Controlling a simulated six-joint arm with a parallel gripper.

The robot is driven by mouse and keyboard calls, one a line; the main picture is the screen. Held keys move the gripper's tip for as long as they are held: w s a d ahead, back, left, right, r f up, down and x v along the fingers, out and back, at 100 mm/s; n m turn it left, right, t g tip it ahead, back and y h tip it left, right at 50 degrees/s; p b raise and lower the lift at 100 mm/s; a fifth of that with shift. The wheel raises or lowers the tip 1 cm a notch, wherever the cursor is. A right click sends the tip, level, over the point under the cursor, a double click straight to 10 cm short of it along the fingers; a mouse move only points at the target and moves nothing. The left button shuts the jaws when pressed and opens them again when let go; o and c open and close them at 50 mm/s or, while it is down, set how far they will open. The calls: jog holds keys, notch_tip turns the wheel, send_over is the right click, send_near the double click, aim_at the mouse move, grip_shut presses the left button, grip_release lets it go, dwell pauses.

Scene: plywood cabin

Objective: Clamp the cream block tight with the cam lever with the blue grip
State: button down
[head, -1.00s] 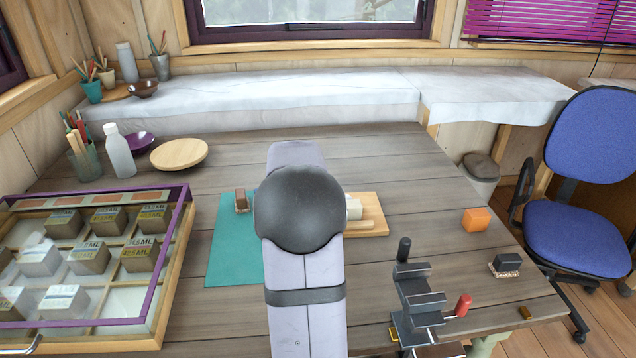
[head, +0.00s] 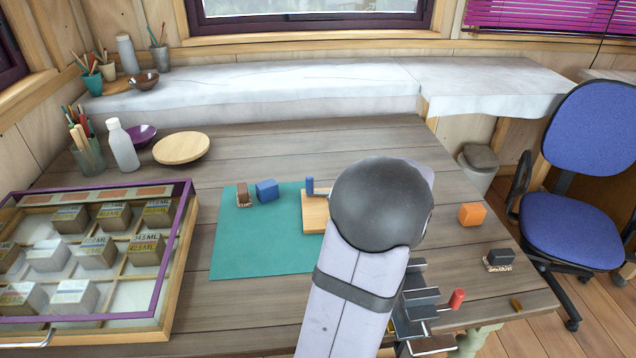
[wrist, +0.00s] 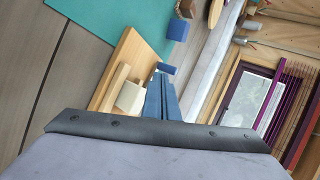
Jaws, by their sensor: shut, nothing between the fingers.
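The wooden clamp board (head: 313,215) lies at the right edge of the teal mat, its right part hidden by my arm in the head view. The lever's blue grip (head: 310,186) stands up at the board's far left. In the wrist view the cream block (wrist: 129,97) sits on the board (wrist: 138,58) beside a wooden strip. My gripper (wrist: 160,78) is shut and empty, with its blue-grey fingers just past the cream block. The blue grip (wrist: 167,69) shows right by the fingertips; I cannot tell if they touch. The cam itself is hidden.
On the teal mat (head: 255,240) stand a blue block (head: 266,190) and a brown block (head: 242,194). A glass-lidded case (head: 90,250) fills the left.

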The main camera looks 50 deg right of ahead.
jog(key=s+d+m, duration=0.1)
jog(key=p, duration=0.2)
send_near(312, 184)
jog(key=f, duration=0.1)
jog(key=w+f, duration=0.1)
jog(key=f, duration=0.1)
jog(key=shift+w+f+h, duration=0.3)
jog(key=shift+h, duration=0.1)
jog(key=shift+w+d+r+p, duration=0.1)
jog(key=shift+w+d+p, duration=0.2)
jog(key=shift+w, duration=0.25)
jog(key=shift+w+d+r+p, duration=0.1)
jog(key=shift+w+d+p, duration=0.1)
jog(key=shift+w+p, duration=0.25)
jog(key=shift+w+d+f, duration=0.15)
jog(key=shift+w+d, duration=0.15)
jog(key=shift+w, duration=0.4)
jog(key=shift+w+f, duration=0.1)
